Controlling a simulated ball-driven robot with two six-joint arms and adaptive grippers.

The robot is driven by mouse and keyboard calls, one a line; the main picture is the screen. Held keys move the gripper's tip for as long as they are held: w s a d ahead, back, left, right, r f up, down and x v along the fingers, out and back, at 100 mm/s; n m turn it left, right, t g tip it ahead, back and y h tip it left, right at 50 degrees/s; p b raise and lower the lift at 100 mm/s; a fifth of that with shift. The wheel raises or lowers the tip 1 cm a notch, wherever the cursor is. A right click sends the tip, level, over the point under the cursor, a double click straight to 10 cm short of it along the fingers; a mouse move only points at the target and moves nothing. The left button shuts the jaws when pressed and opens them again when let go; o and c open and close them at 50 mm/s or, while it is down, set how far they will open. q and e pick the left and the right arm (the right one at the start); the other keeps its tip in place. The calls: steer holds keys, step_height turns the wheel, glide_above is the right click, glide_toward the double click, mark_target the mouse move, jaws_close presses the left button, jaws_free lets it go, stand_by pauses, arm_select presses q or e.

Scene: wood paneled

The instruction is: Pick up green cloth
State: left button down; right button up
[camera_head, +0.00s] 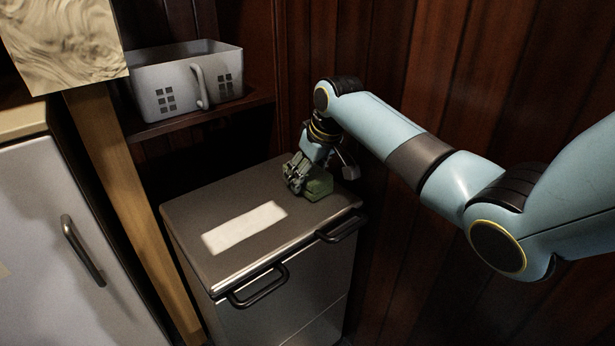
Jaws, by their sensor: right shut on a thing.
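The green cloth (319,187) is a small folded or bunched piece on the dark top of a cabinet, toward its back right. My right gripper (305,185) points down at it and is shut on it; the fingers hide part of the cloth. The cloth appears at the level of the cabinet top; I cannot tell whether it is lifted. My left gripper is not in view.
The cabinet top (195,205) has a pale rectangle (244,227) and dark handles at its front. A grey basket (185,80) stands on a shelf behind. A wooden post (125,190) and a white cabinet (60,240) are at left. A wood-paneled wall is close at right.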

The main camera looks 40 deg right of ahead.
steer(key=shift+r+b, duration=0.2)
steer(key=shift+b, duration=0.25)
step_height(320, 180, up, 10)
steer(key=p, duration=0.3)
steer(key=shift+r, duration=0.1)
steer(key=o, duration=0.6)
steer(key=c, duration=0.5)
